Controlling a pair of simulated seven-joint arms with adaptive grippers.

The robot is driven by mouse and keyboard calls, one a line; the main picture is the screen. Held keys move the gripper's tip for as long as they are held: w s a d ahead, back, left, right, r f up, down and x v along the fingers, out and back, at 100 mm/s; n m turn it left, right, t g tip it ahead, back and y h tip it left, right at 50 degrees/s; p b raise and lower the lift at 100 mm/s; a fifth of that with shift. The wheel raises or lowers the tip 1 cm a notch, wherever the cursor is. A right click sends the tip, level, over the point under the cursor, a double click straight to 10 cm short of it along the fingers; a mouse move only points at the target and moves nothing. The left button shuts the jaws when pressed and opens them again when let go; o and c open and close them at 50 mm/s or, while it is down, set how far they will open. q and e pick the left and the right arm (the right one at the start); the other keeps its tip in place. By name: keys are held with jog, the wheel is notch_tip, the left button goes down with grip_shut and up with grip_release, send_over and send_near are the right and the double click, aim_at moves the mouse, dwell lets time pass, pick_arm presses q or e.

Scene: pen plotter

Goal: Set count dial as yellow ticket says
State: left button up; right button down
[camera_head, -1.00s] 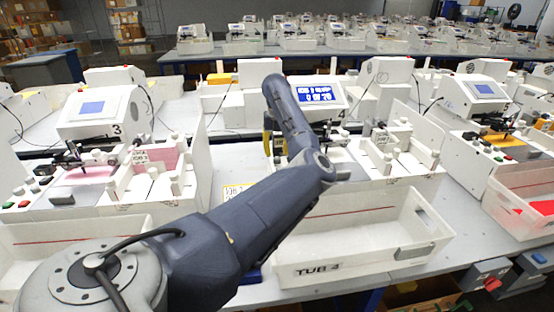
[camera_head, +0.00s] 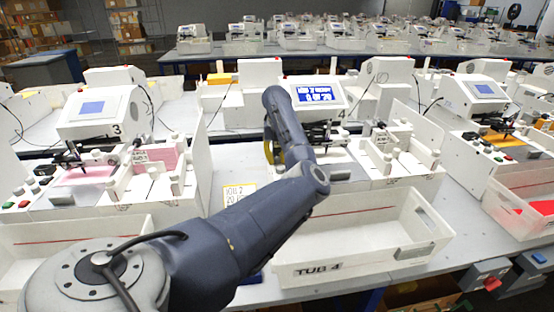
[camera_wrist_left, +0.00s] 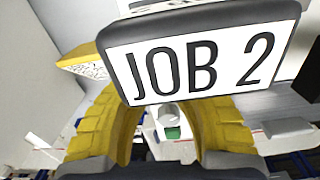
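The yellow-edged ticket (camera_head: 240,194) lies left of tub 4; it reads "JOB 2" with "20" and an unclear word below. Station 4's blue screen (camera_head: 320,94) carries white text too small to read surely. My left gripper (camera_head: 268,150) is mostly hidden behind my arm at station 4. In the left wrist view its yellow ribbed fingers (camera_wrist_left: 165,110) stand apart with a gap between them. A dark-rimmed white panel reading "JOB 2" (camera_wrist_left: 200,62) fills the top and may hide the fingertips. A small pale round part (camera_wrist_left: 168,113) shows in the gap; I cannot tell whether it is the dial. My right gripper is not visible.
White tub 4 (camera_head: 310,270) stands in front of station 4. Station 3 (camera_head: 100,115) is to the left, and another station (camera_head: 478,92) is to the right. White side walls and upright posts surround the machine bed.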

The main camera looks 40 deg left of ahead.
pick_arm(q)
grip_shut()
jog(key=shift+r, duration=0.1)
jog(key=shift+n, duration=2.3)
jog(key=shift+a, duration=0.1)
